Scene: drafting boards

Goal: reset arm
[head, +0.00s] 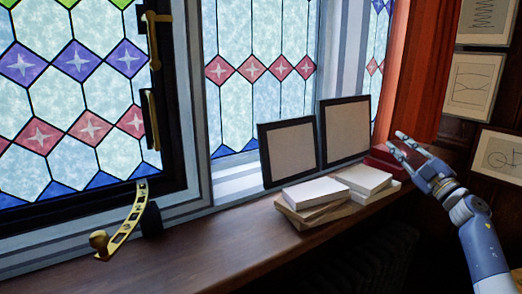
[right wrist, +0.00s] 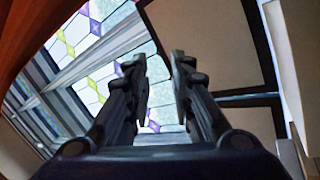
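My right gripper (head: 401,143) is raised at the right of the head view, its arm coming up from the lower right corner. Its fingers are spread apart with nothing between them. In the right wrist view the two dark fingers (right wrist: 158,75) stand apart, with the stained-glass window visible through the gap. In the head view the fingers appear in front of the red box (head: 385,165) at the sill's right end; whether they touch it cannot be told. My left gripper is not in view.
A wooden sill (head: 190,227) runs under stained-glass windows. Two framed boards (head: 288,151) (head: 345,130) lean upright there, behind two stacks of books (head: 314,192) (head: 364,179). A brass window handle (head: 124,226) juts out at left. A red curtain (head: 412,75) and framed drawings (head: 474,84) are at right.

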